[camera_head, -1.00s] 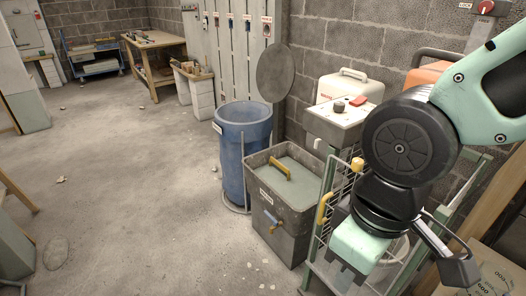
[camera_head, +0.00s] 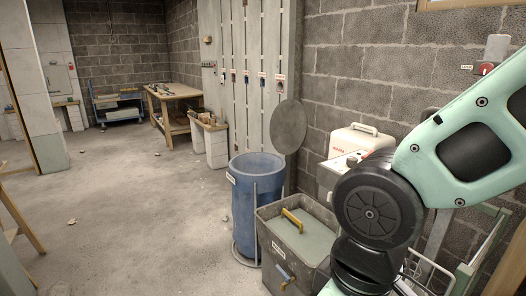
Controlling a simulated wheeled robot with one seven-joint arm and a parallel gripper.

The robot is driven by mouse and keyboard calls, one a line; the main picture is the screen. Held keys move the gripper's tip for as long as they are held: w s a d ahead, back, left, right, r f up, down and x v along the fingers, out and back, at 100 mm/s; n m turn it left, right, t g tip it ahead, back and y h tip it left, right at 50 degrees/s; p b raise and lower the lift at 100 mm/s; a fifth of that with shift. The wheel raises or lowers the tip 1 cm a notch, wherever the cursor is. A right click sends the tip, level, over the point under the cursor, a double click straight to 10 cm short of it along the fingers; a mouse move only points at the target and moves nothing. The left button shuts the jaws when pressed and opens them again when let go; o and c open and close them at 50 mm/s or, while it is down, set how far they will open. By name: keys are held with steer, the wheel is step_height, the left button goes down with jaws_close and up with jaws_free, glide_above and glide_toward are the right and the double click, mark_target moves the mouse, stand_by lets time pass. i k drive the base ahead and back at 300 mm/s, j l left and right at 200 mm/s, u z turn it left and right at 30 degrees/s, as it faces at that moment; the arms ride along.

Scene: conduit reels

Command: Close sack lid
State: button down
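A blue sack holder (camera_head: 257,213), a round bin in a wire stand, stands left of centre. Its round grey lid (camera_head: 288,127) stands up open at the back right of the rim, near the wall panels. The inside of the bin shows dark blue from above. My arm reaches in from the right, in front of the cart. My gripper is below the bottom edge of the picture and does not show.
A grey box with a yellow-handled lid (camera_head: 316,237) stands right of the bin. A white machine (camera_head: 361,141) stands on a cart behind my arm. A wooden workbench (camera_head: 176,102) stands farther back. The floor (camera_head: 130,215) left of the bin is open.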

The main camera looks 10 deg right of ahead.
mark_target(288, 123)
steer(key=i+j+u, duration=0.3)
steer(key=i, duration=0.35)
steer(key=i+u, duration=0.3)
steer(key=i, duration=0.4)
steer(key=i+j+z, duration=0.1)
steer(key=i, duration=1.75)
